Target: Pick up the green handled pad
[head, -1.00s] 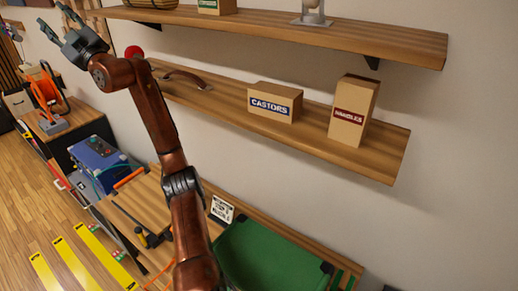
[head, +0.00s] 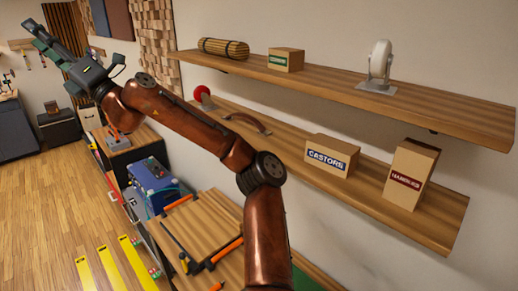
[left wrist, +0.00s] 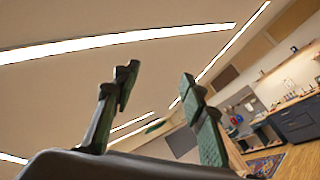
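I cannot make out a green handled pad for certain in any view. A sliver of a green surface (head: 304,279) shows at the bottom of the head view, beside my arm, and most of it is hidden or out of frame. My left gripper (head: 75,45) is raised at the upper left of the head view, away from the shelves. In the left wrist view its two green-padded fingers (left wrist: 158,75) stand apart, with nothing held between them. The right gripper is in no view.
The lower shelf (head: 290,138) holds a curved handle (head: 247,122), a red ball (head: 201,92), a CASTORS box (head: 331,155) and a HANDLES box (head: 411,174). The upper shelf (head: 345,88) is above it. A blue case (head: 158,187) sits low, left of the wooden bench (head: 213,225).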

